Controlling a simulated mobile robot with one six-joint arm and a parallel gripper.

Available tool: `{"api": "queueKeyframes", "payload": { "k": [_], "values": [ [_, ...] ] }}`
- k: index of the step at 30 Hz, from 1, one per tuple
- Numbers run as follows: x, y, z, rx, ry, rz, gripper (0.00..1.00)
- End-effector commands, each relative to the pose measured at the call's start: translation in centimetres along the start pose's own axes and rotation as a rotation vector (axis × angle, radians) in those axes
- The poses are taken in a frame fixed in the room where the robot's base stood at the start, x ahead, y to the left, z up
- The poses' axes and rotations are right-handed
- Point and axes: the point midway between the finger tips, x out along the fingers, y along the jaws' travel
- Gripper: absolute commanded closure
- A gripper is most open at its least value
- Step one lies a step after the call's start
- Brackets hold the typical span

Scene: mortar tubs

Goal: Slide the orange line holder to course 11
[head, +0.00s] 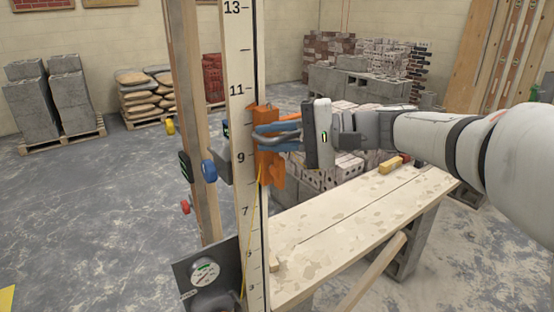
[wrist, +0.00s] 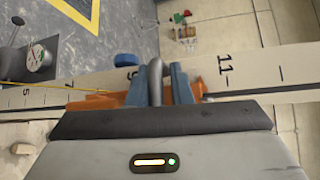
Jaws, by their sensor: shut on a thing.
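The orange line holder (head: 270,170) sits on the white numbered pole (head: 247,185) in the head view. Its upper end is a little below the 11 mark and its lower part hangs below the 9. My gripper (head: 264,137) comes from the right, and its blue fingers are shut on the holder's grey handle. In the wrist view my gripper (wrist: 156,72) has one finger on each side of the grey handle (wrist: 155,80). The orange holder (wrist: 95,102) shows on both sides of the fingers, between 7 and 11. Its contact with the pole is partly hidden.
A yellow line (head: 254,225) runs down from the holder. A wooden post (head: 197,130) with knobs stands left of the pole, and a dial gauge (head: 205,272) is near its foot. A plank bench (head: 350,215) is at the right. The pole above the holder looks clear.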

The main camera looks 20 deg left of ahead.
Motion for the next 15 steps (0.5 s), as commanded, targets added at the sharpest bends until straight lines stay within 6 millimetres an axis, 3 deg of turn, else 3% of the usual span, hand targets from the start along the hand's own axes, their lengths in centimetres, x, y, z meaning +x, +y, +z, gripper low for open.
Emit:
{"api": "queueKeyframes", "payload": {
  "k": [1,6,15],
  "values": [
    [-0.1,-1.3,0.2,-0.005,-0.001,-0.001,1.00],
    [-0.4,-2.8,0.5,-0.003,0.000,0.000,1.00],
    [-0.5,-3.2,0.5,-0.003,0.000,0.000,1.00]
  ]
}}
